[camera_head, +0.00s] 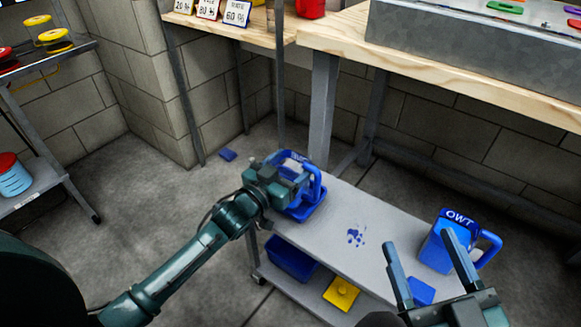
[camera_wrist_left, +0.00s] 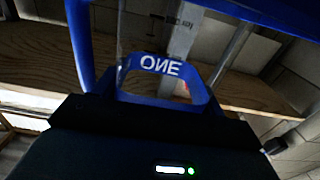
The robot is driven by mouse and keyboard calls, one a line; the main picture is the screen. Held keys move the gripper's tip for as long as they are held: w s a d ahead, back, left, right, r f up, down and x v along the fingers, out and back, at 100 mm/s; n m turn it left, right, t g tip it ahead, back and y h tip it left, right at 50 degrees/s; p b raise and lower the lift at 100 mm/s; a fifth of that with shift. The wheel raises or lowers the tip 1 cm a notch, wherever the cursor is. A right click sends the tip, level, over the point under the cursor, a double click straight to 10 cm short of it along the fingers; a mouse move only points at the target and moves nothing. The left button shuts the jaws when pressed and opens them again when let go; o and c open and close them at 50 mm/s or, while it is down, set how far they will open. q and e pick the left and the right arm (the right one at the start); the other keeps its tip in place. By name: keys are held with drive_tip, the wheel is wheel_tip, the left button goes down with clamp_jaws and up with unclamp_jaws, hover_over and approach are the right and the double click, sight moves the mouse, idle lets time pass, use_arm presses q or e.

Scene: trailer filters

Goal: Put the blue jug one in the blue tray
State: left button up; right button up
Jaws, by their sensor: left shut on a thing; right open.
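Blue jug one (camera_head: 313,184) is at the far left end of the grey cart top, partly hidden behind my left gripper (camera_head: 290,183). My left gripper is shut on it. My right gripper (camera_head: 421,240) is open and empty, in front of a second blue jug.
The second blue jug (camera_head: 436,246), lettered in mirrored TWO, stands at the cart's right. Blue spots (camera_head: 356,236) mark the middle of the cart top (camera_head: 335,215). A blue bin (camera_head: 290,258) and yellow item (camera_head: 341,294) are below. A wooden bench (camera_head: 340,35) stands behind.

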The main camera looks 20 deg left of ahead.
use_arm(q)
drive_tip(key=shift+f, duration=0.15)
drive_tip(key=o, duration=1)
